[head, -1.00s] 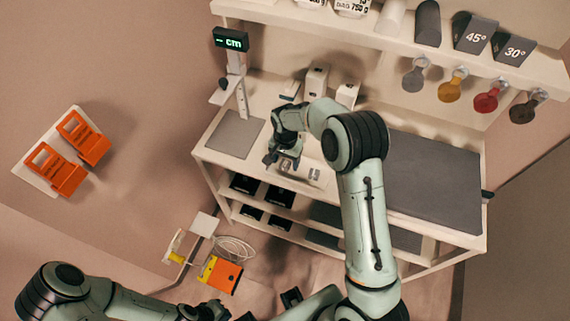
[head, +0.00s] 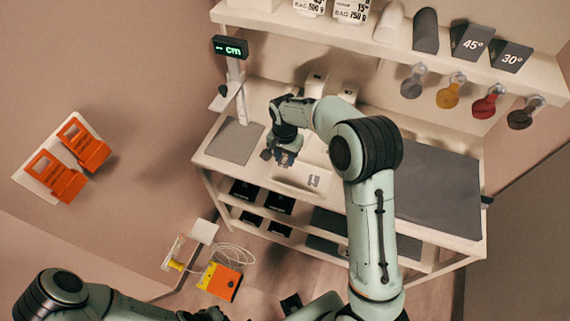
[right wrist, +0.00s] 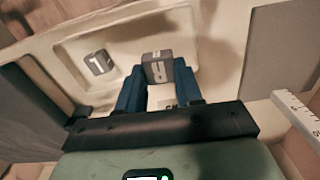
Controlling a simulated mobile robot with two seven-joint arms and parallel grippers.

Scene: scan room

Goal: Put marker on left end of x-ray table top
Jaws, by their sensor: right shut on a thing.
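My right gripper (head: 281,154) is shut on a small grey marker block with a white letter R (right wrist: 157,67), held between its blue fingers in the right wrist view. In the head view it is above the left part of a pale shallow tray on the white table (head: 215,172). A second grey block with a white L (right wrist: 99,62) lies in the tray; a small grey block also shows there in the head view (head: 313,181). My left gripper (head: 208,314) is cut off at the bottom edge of the head view, its fingers unclear.
A small grey pad (head: 235,141) lies on the table's left end, below a stand with a green "cm" display (head: 232,47). A large dark grey pad (head: 437,190) covers the right end. A shelf (head: 390,68) with blocks and hanging discs runs behind. Orange holders (head: 55,177) hang on the left wall.

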